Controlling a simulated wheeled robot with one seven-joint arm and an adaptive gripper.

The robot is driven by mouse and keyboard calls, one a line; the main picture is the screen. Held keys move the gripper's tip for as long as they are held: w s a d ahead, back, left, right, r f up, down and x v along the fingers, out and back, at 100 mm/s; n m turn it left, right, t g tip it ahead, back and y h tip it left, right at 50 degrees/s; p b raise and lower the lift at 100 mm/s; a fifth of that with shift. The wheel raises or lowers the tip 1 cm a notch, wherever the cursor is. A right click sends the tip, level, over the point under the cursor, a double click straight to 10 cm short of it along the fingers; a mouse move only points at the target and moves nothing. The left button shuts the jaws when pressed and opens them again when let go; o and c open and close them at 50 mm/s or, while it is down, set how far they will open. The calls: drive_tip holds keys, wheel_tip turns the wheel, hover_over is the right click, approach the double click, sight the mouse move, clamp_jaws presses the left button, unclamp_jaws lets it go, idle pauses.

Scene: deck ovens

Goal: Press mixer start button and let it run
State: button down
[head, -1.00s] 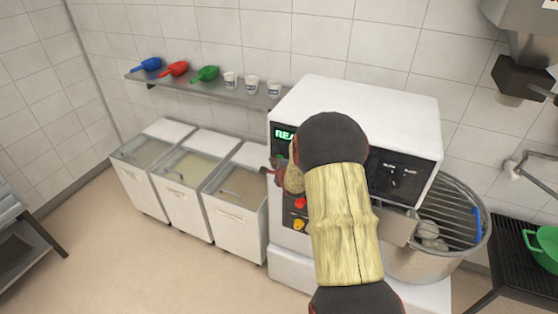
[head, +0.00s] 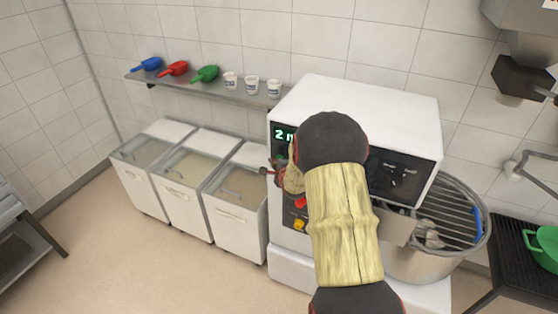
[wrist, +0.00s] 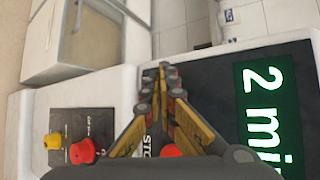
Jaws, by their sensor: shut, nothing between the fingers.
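The white mixer (head: 350,105) stands in the middle of the head view, with a wire guard (head: 452,205) over its steel bowl (head: 415,265). Its green-lit display (head: 283,135) starts with "2 m"; the wrist view shows "2 mi" on the display (wrist: 268,105). My gripper (wrist: 163,68) is shut and empty, in front of the control panel. In the wrist view a red button (wrist: 170,150) beside lettering "STO" shows partly behind the fingers. A red knob (wrist: 84,151) and a yellow knob (wrist: 53,141) are to its left.
Several lidded ingredient bins (head: 235,215) stand left of the mixer. A wall shelf (head: 205,90) above them holds coloured scoops (head: 205,74) and white cups (head: 252,84). A green pan (head: 543,245) sits on a dark rack at right.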

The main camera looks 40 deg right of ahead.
drive_tip(key=shift+s+a, duration=0.2)
drive_tip(key=shift+a, duration=0.25)
drive_tip(key=a, duration=0.1)
drive_tip(key=s+a, duration=0.1)
drive_tip(key=a, duration=0.1)
drive_tip(key=s+a, duration=0.1)
drive_tip(key=shift+a, duration=0.3)
idle(0.9)
